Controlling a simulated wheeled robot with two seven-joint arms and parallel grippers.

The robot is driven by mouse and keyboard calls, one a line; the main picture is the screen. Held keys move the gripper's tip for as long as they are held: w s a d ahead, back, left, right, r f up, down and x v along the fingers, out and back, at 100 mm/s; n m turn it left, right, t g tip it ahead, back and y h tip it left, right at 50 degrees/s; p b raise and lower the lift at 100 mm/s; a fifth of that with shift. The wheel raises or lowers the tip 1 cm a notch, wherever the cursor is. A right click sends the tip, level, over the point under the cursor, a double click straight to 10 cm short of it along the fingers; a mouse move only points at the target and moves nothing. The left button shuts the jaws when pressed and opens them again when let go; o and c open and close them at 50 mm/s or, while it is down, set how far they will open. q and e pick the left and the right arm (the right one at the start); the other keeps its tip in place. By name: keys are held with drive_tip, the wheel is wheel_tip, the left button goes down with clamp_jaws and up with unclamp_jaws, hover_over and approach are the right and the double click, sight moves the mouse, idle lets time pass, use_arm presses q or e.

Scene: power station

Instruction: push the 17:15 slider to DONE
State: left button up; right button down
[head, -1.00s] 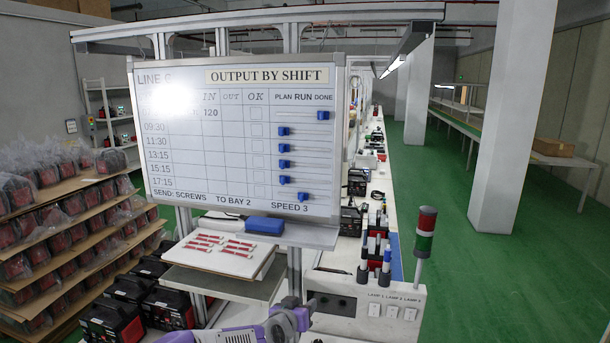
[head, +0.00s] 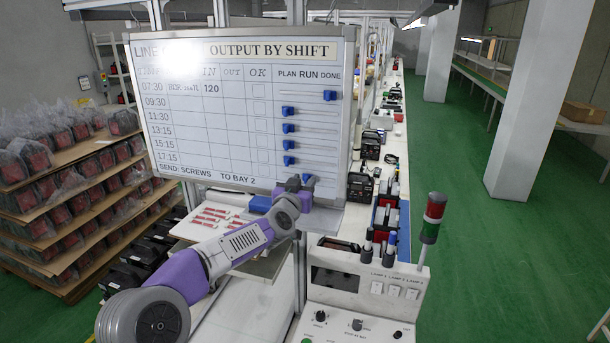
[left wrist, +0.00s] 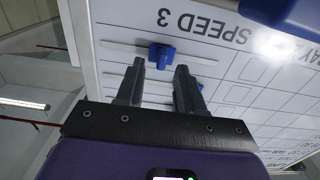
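The 17:15 slider (head: 308,179) is a blue knob on the lowest track of the whiteboard (head: 205,120), around the middle of its travel, under RUN. It is partly hidden by my left gripper (head: 296,184) in the head view. In the left wrist view, which is upside down, the slider (left wrist: 161,56) sits on its track near the SPEED 3 text. The left gripper's two dark fingers (left wrist: 160,78) are apart, with nothing between them; the slider shows just beyond their tips. I cannot tell whether they touch it. My right gripper is not in view.
The 07:30 slider (head: 330,95) is at the DONE end. Several others, such as the 15:15 slider (head: 289,161), are at the PLAN end. A blue eraser (head: 260,204) lies on the ledge below. A switch box (head: 350,280) with a signal lamp (head: 433,217) stands to the right.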

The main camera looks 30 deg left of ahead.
use_arm(q)
drive_tip(key=shift+w+a+r, duration=0.15)
drive_tip(key=shift+w+r, duration=0.05)
drive_tip(key=shift+w, duration=0.15)
drive_tip(key=shift+w+f, duration=0.1)
drive_tip(key=shift+w, duration=0.15)
drive_tip(key=shift+s, duration=0.15)
clamp_jaws()
idle(1.0)
